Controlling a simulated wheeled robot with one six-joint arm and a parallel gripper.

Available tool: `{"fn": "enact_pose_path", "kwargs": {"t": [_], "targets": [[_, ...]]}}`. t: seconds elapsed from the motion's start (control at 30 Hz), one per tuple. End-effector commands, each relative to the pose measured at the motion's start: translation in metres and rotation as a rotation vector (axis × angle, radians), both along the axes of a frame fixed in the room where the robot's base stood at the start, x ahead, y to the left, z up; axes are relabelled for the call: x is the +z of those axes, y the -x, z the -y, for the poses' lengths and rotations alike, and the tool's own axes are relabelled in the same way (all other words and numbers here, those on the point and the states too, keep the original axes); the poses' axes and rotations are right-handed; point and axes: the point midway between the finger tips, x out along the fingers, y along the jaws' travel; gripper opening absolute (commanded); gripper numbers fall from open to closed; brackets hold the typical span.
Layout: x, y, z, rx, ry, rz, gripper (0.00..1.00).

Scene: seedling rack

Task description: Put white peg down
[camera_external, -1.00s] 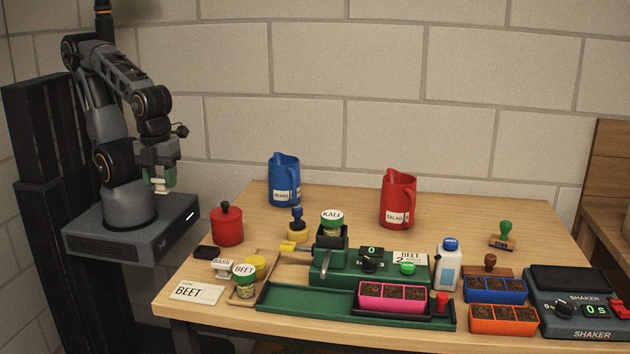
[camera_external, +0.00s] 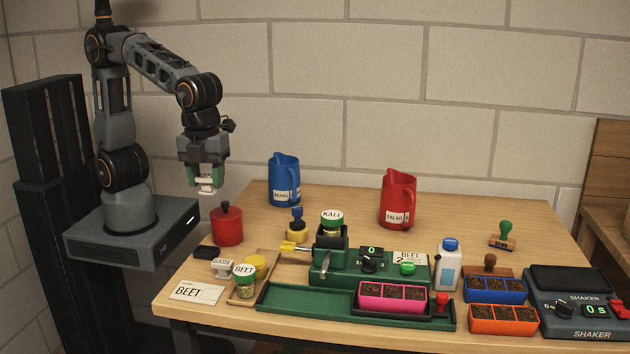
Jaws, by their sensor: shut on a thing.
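My gripper (camera_external: 206,184) is in the air above and slightly left of the red lidded pot, near the table's back left corner. It is shut on the white peg (camera_external: 206,186), a small pale piece showing between and below the green fingers. The peg is upright as far as I can tell, and its upper part is hidden by the fingers. It touches nothing below it.
The red pot (camera_external: 227,226) stands below my gripper. A blue jug (camera_external: 284,178) and a red jug (camera_external: 397,200) stand behind. A green seeder machine (camera_external: 370,268), a green tray (camera_external: 300,301), and a tan tray (camera_external: 244,296) with a BEET jar (camera_external: 245,284) fill the front. The table's back middle is clear.

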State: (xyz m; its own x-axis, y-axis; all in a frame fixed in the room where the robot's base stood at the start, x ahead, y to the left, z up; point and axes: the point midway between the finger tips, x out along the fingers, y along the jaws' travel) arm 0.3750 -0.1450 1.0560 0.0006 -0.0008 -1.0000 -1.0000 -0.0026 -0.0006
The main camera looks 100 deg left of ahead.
Motion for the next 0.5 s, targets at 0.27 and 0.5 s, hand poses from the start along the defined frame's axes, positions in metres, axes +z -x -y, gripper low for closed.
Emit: {"fn": "enact_pose_path", "kwargs": {"t": [0.27,0.5], "targets": [[-0.03,-0.065,0.025,-0.003,-0.002,-0.005,0.23],[-0.069,-0.093,0.036,-0.003,-0.001,-0.003,0.23]]}}
